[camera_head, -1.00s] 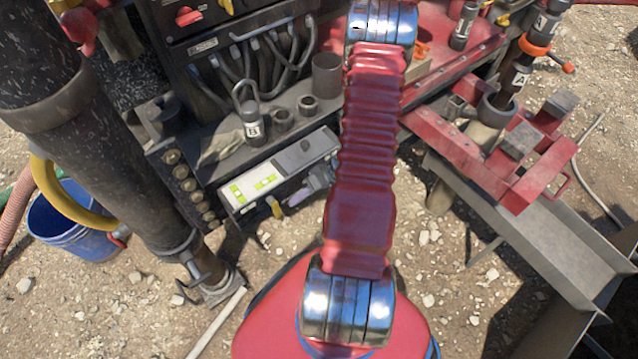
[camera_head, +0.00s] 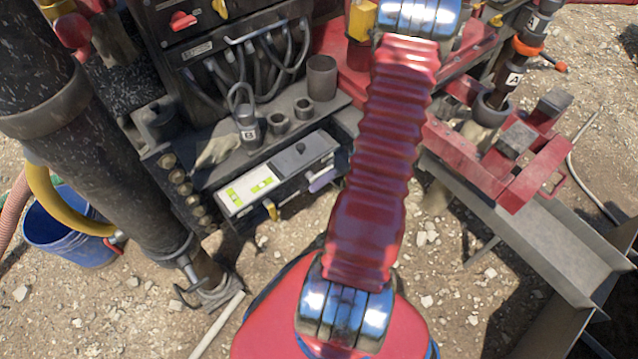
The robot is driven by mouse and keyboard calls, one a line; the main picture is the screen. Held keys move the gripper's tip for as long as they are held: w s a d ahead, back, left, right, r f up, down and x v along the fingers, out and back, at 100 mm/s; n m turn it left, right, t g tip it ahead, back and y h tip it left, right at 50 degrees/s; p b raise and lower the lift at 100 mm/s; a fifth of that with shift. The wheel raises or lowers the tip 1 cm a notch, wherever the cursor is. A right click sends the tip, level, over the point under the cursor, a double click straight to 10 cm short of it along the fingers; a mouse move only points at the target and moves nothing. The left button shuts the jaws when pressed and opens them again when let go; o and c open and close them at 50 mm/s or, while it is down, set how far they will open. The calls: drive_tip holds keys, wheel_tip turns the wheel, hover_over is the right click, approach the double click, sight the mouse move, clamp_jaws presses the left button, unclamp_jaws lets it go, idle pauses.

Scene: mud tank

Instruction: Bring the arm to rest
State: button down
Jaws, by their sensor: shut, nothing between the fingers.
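My arm rises from its red base at the bottom middle. Its red ribbed sleeve runs up and slightly right to a chrome joint at the top edge of the picture. The links beyond that joint are out of the picture. My gripper is not in view, so its fingers cannot be seen. The arm's sleeve hides part of the machine and bench behind it.
A bench (camera_head: 215,176) carries a cylinder marked B (camera_head: 248,128), a cup (camera_head: 322,77) and small rings. A thick dark column (camera_head: 110,170) and blue bucket (camera_head: 62,232) stand left. A red frame (camera_head: 535,178) and metal trough (camera_head: 555,235) lie right. Gravel is open below.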

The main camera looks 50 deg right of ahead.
idle(0.5)
drive_tip(key=a+r+n+h, duration=0.1)
drive_tip(key=a+r+h, duration=0.2)
drive_tip(key=a+r, duration=1.1)
drive_tip(key=a+r+n+h, duration=0.1)
drive_tip(key=a+r+h, duration=0.2)
drive_tip(key=a+r, duration=1.1)
wheel_tip(320, 180, up, 9)
drive_tip(key=shift+s+a+r, duration=0.15)
drive_tip(key=shift+s+a, duration=0.25)
drive_tip(key=shift+d, duration=0.15)
